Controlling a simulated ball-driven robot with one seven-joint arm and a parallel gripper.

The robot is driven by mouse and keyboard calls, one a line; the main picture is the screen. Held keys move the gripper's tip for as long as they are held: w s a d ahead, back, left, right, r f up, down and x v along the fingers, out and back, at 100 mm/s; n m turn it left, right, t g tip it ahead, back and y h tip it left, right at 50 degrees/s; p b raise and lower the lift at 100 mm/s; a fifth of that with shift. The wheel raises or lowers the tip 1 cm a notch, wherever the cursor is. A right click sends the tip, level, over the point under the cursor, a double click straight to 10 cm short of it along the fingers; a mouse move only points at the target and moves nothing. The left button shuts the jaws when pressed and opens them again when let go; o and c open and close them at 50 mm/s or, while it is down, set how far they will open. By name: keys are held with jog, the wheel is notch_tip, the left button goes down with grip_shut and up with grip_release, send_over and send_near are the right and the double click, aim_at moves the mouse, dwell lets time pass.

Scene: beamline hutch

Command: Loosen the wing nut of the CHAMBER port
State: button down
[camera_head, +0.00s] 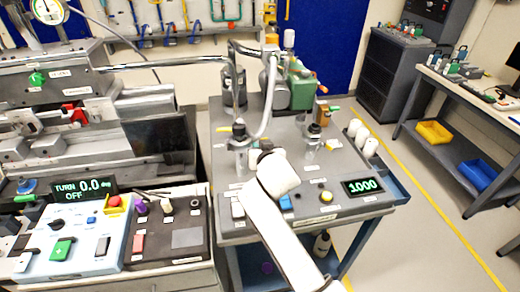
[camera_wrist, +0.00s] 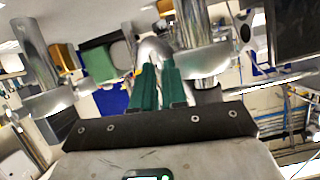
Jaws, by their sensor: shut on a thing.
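The grey bench (camera_head: 300,218) carries two upright metal ports with dark clamps, a left one (camera_head: 239,132) and a right one (camera_head: 314,131). Their labels are too small to read, so I cannot tell which is CHAMBER. My gripper (camera_wrist: 154,68) has two green fingers close together in the wrist view, shut on a small part that the fingers mostly hide, apparently the wing nut. A rounded steel part (camera_wrist: 152,48) shows just behind the fingertips. In the head view my white arm reaches up to the left port and hides the fingers and the nut.
A lit display reading 1000 (camera_head: 362,186) sits at the bench's right front. A green pump (camera_head: 300,88) and steel pipe (camera_head: 238,68) stand behind. White bottles (camera_head: 362,136) stand along the right edge. A control panel (camera_head: 80,240) is at left.

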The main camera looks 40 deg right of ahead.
dwell(0.4)
jog(key=c, duration=1.3)
grip_release()
